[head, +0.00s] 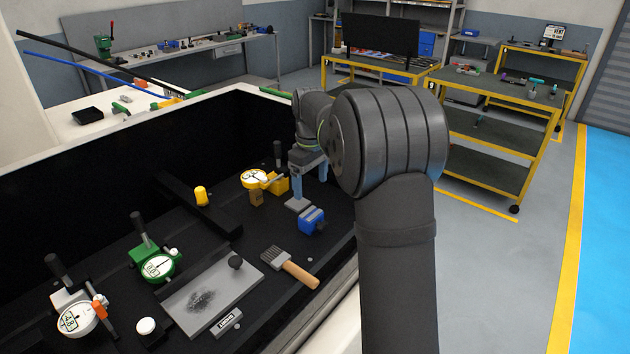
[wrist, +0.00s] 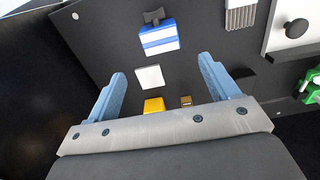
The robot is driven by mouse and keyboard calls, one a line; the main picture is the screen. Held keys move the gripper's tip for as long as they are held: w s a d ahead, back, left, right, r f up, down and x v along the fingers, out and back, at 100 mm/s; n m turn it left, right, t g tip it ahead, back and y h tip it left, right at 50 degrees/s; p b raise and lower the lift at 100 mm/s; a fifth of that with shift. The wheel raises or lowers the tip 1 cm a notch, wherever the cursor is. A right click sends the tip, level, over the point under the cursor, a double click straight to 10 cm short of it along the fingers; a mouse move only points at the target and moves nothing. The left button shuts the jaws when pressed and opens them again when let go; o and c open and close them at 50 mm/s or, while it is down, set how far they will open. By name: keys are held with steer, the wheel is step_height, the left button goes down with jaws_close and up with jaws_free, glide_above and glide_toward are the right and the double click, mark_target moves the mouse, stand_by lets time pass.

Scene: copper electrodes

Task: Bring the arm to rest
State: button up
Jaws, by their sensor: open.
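My gripper (head: 308,178) hangs over the far right part of the black-floored bin in the head view, with blue-grey fingers pointing down. In the wrist view my gripper (wrist: 160,76) has its fingers wide apart with nothing held between them. A small pale square block (wrist: 149,77) lies below, between the fingers in that view; it also shows in the head view (head: 297,204). A blue and white block with a dark knob (wrist: 158,38) lies just beyond it. A yellow block (wrist: 154,105) and a small brown block (wrist: 186,101) are partly hidden by the gripper body.
A brush (head: 290,268), a grey plate with dark powder and a knob (head: 212,295), and yellow (head: 254,179), green (head: 157,267) and white (head: 76,319) dial gauges stand in the bin. The dark bin wall (head: 110,150) rises behind. Yellow-framed carts (head: 500,150) stand outside.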

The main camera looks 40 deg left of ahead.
mark_target(311, 215)
steer(key=shift+f, duration=0.15)
step_height(311, 215, down, 12)
steer(key=shift+r, duration=1.95)
